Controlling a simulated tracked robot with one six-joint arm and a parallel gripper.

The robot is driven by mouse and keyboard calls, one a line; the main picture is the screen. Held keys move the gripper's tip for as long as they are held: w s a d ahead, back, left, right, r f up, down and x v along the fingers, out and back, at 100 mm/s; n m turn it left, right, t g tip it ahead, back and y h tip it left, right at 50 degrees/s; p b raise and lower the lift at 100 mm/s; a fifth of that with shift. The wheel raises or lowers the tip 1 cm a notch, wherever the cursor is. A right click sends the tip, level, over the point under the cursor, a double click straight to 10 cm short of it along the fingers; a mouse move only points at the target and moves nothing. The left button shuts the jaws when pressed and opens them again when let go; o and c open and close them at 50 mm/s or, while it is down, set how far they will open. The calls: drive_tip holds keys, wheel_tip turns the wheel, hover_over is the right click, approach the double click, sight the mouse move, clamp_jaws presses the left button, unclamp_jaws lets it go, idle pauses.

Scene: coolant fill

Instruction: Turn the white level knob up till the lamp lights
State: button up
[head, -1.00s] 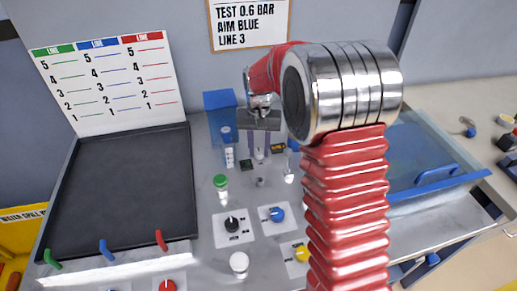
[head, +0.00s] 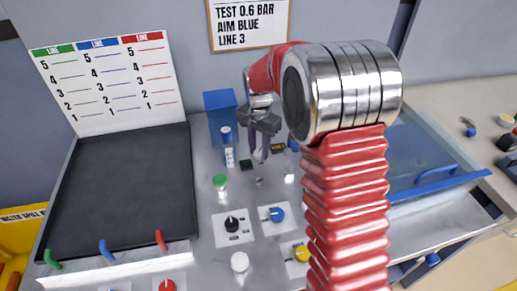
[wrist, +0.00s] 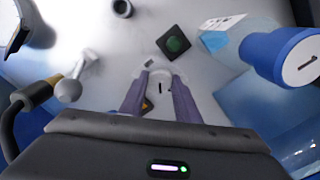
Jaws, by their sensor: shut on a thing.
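The white level knob (wrist: 160,83) is between my fingertips in the wrist view, with a dark pointer mark on its face. My gripper (wrist: 160,88) is shut on it from above, one purple finger at each side. In the head view my gripper (head: 260,153) reaches down to the back of the panel; the knob there is small and mostly hidden by the fingers. A lamp with a dark green dome on a black square base (wrist: 175,43) sits just beyond the knob in the wrist view. It looks unlit. It also shows in the head view (head: 246,165).
A blue-capped cylinder (wrist: 285,57) stands close on the right in the wrist view. A ball-ended lever (wrist: 70,90) is on the left. In the head view, black (head: 232,225), blue (head: 277,214) and yellow (head: 302,254) knobs stand on the panel in front, beside a green-capped part (head: 220,182).

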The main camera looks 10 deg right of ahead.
sight(259, 151)
drive_tip(key=o, duration=0.8)
drive_tip(key=shift+c, duration=0.2)
wheel_tip(259, 151, up, 14)
idle(0.3)
drive_tip(key=shift+f, duration=0.15)
